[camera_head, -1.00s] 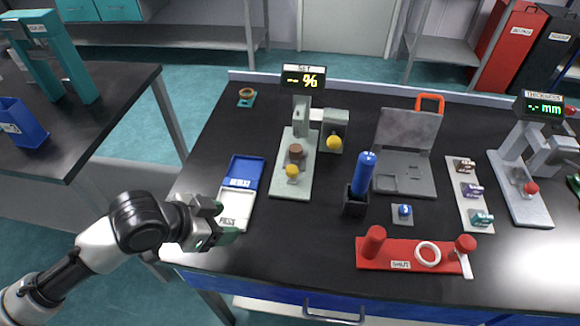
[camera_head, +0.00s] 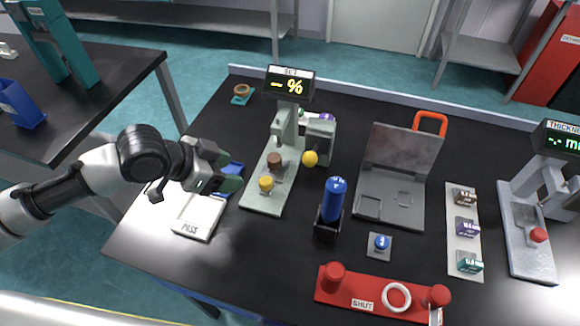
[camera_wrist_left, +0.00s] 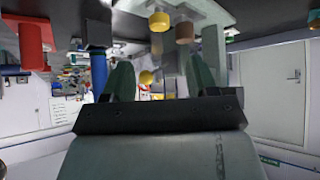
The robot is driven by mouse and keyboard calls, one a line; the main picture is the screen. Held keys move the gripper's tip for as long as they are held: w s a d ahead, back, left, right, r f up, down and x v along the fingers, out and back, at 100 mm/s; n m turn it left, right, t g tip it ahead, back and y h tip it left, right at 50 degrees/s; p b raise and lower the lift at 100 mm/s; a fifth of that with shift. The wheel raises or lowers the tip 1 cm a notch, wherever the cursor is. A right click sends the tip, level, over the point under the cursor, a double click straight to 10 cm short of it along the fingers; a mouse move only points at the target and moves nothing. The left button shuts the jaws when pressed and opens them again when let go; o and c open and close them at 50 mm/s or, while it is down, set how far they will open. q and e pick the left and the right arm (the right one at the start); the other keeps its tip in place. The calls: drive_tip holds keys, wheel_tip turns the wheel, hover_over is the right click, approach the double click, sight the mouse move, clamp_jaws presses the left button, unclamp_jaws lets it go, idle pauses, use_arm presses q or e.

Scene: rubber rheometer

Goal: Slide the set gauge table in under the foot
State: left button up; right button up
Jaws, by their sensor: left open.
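The set gauge (camera_head: 288,140) is a pale grey-green stand with a lit display reading "SET" and "-- %". On its base are a brown round piece (camera_head: 274,160) and, nearer me, a yellow knob (camera_head: 266,184). Another yellow knob (camera_head: 310,158) is on its right side. The foot and the edges of the sliding table are too small to tell apart. My left gripper (camera_head: 228,179) is open and empty, left of the gauge and apart from the front knob. In the left wrist view its two fingers (camera_wrist_left: 160,82) point toward the gauge, with the front knob (camera_wrist_left: 160,21) above. My right gripper is not in view.
A blue and white tray (camera_head: 196,218) marked PASS lies partly under my left gripper. A blue-handled tool in a black holder (camera_head: 328,226), a grey hinged press (camera_head: 390,198) and a red rack (camera_head: 345,293) stand to the right. Bare black tabletop lies in front of the gauge.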

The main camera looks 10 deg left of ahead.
sight(265, 181)
use_arm(q)
drive_tip(key=x, duration=1)
drive_tip(key=shift+w+d+f+p, duration=0.1)
drive_tip(key=shift+d+f+p, duration=0.05)
drive_tip(key=shift+f+p, duration=0.2)
